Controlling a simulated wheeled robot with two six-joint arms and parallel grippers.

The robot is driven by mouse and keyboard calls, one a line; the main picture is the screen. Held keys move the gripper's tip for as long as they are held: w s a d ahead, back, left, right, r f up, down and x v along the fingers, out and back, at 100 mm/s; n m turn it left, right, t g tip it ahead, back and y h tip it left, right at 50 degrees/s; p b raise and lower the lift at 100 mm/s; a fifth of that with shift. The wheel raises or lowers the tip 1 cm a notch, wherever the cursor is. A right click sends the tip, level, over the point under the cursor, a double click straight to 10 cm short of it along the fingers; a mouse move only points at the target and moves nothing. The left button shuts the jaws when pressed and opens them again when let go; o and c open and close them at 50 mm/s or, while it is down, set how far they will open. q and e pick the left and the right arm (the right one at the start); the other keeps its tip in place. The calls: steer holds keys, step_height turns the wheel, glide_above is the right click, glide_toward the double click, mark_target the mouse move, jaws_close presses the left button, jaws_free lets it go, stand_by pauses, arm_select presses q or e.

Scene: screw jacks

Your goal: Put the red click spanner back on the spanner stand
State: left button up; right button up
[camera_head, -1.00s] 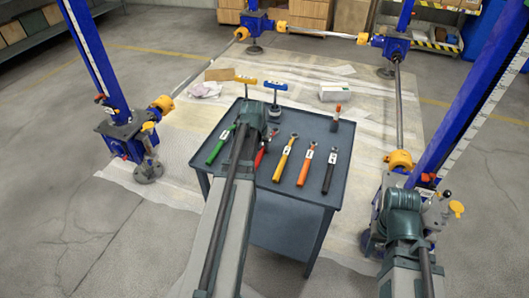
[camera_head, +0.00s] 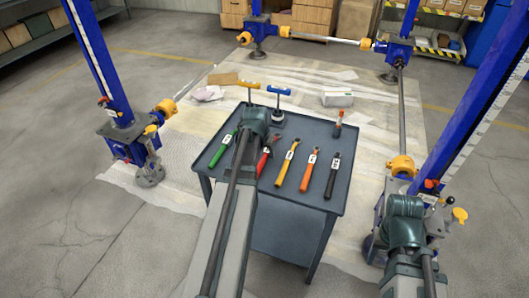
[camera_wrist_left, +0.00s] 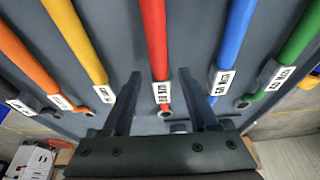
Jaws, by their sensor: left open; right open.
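The red click spanner (camera_head: 264,160) lies on the grey table among the other spanners, partly hidden by my left arm in the head view. In the left wrist view its red handle (camera_wrist_left: 154,40) runs down to a white label between my open left fingers (camera_wrist_left: 161,108), which do not grip it. In the head view my left gripper (camera_head: 257,120) is above the table, its fingers hidden by the wrist. My right gripper (camera_head: 405,207) is at the right, off the table, with fingers hardly visible. I cannot tell which object is the spanner stand.
Green (camera_head: 222,150), yellow (camera_head: 286,165), orange (camera_head: 308,170) and black (camera_head: 332,175) spanners lie on the table (camera_head: 320,205). A blue spanner (camera_wrist_left: 232,40) is close beside the left fingers. Blue jacks (camera_head: 124,140) surround the table.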

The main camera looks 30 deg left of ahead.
arm_select(q)
steer(key=p+v, duration=1.1)
steer(key=v, duration=0.1)
steer(key=s+d+m+g, duration=0.1)
steer(key=d+m+g, duration=0.15)
steer(key=d, duration=1.55)
steer(key=s+d+m+g, duration=0.1)
steer(key=s+d+m, duration=0.1)
steer(key=s+d, duration=0.3)
steer(key=s+d+m, duration=0.2)
steer(key=s+d, duration=0.3)
steer(key=d, duration=0.7)
steer(key=shift+s+d+f+g+y, duration=0.25)
steer(key=shift+d+f+g+y, duration=0.1)
steer(key=shift+f, duration=0.1)
